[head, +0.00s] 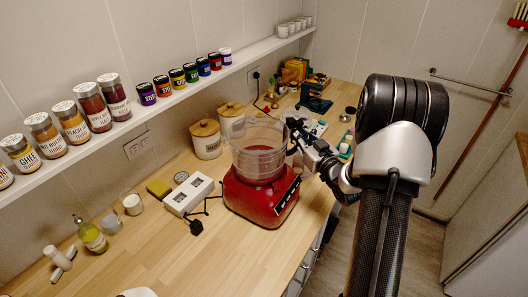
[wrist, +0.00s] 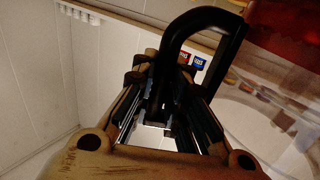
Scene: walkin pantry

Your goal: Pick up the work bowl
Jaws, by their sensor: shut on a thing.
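The clear work bowl (head: 257,160) stands upright at the top of the red food processor base (head: 250,199) on the wooden counter. I cannot tell whether it is fully seated or slightly raised. My gripper (head: 299,136) reaches in from the right at the bowl's side and is shut on its handle. In the wrist view, the black curved handle (wrist: 228,42) runs down between the fingers of my gripper (wrist: 167,75). The clear bowl wall (wrist: 270,118) fills the right of that view. The fingers partly hide the handle.
Two wooden-lidded canisters (head: 206,140) stand behind the processor. A white box (head: 188,195) with a black cord and plug lies to its left. A shelf (head: 130,122) with spice jars runs along the wall. The counter (head: 185,262) in front is mostly clear.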

